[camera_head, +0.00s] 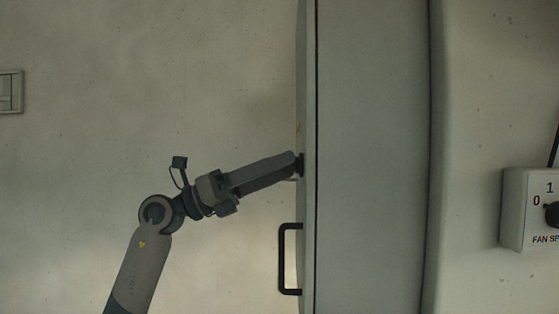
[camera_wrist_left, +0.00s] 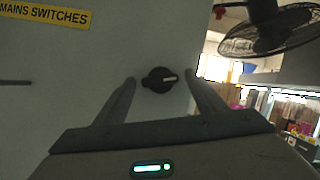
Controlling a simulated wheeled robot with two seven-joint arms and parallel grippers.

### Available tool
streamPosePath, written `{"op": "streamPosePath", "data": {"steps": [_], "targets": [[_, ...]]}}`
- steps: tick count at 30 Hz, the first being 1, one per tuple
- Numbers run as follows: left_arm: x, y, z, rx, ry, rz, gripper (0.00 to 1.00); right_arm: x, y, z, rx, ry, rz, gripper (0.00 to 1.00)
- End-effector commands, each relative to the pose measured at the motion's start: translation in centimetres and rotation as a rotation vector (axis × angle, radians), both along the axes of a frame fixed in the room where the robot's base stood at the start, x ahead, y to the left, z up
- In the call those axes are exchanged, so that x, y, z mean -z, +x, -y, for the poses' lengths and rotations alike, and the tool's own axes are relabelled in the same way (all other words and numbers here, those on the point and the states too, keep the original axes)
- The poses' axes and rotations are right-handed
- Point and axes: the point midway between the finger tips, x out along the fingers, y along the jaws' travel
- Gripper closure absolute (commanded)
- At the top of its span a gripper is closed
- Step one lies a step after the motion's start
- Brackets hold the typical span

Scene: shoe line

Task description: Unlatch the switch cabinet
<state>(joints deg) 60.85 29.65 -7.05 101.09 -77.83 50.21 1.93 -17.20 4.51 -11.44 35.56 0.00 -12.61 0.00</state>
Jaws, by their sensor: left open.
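The switch cabinet (camera_head: 370,200) is a tall grey-green box in the middle of the head view, with its door face on its left side. A black bar handle (camera_head: 283,258) sticks out from that face. In the left wrist view a round black latch knob (camera_wrist_left: 158,80) with a pale mark sits on the cabinet door (camera_wrist_left: 90,65). My left gripper (camera_head: 299,164) reaches the door face above the handle. In the wrist view its open fingers (camera_wrist_left: 160,88) stand on either side of the knob, with gaps visible. The right gripper is not in view.
A yellow "MAINS SWITCHES" label (camera_wrist_left: 45,14) is on the door. A fan (camera_wrist_left: 268,28) and shelves with goods (camera_wrist_left: 280,110) show beyond the cabinet edge. A fan speed switch box (camera_head: 530,210) is on the wall at the right. A wall plate (camera_head: 11,92) is at far left.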

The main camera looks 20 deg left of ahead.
Motion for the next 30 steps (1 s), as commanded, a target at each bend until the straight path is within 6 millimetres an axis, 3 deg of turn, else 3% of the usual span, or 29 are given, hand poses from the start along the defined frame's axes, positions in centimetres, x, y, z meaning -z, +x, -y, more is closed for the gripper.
{"op": "streamPosePath", "data": {"steps": [11,16,17,23,30], "targets": [[-0.1,0.2,0.3,-0.001,0.000,0.000,0.36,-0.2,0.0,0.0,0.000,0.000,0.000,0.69],[-0.1,0.1,0.3,-0.001,0.001,0.000,0.74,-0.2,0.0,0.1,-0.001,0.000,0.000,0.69],[-0.1,0.1,0.3,-0.001,0.001,0.000,0.77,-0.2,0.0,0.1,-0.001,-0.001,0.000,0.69],[0.0,0.2,0.3,-0.001,0.004,0.010,0.77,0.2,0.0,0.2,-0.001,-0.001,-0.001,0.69],[0.5,0.3,0.3,0.000,0.031,0.104,0.77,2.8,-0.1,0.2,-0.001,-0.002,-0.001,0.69]]}}
